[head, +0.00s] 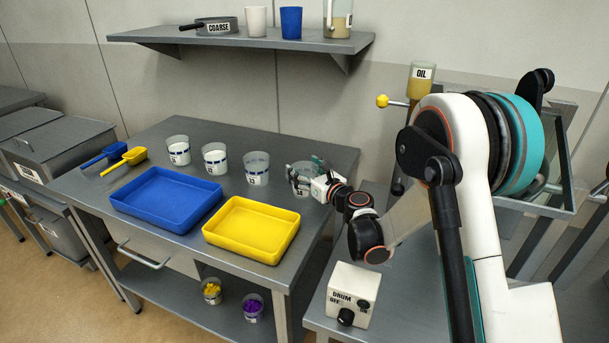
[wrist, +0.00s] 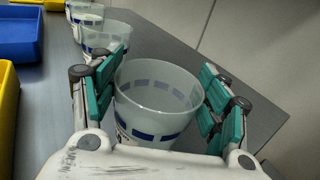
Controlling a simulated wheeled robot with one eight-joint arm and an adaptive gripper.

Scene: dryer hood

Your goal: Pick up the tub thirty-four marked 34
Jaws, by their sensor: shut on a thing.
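A clear tub with a blue dashed band (head: 299,176) is at the right end of a row of tubs on the grey table. Its label is partly hidden, and I cannot read the full number. In the wrist view this tub (wrist: 158,128) looks empty and sits between the two teal-padded fingers. My gripper (head: 305,170) is closed on it from the right; it also shows in the wrist view (wrist: 165,85). The tub is upright and appears to be at table level. Three similar tubs (head: 256,169) (head: 215,159) (head: 178,150) with white contents stand to its left.
A yellow tray (head: 252,257) and a blue tray (head: 168,228) lie in front of the tubs. Blue and yellow scoops (head: 134,155) lie at the left. A shelf (head: 290,43) hangs above. A drum switch box (head: 351,292) and an oil bottle (head: 421,82) are at the right.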

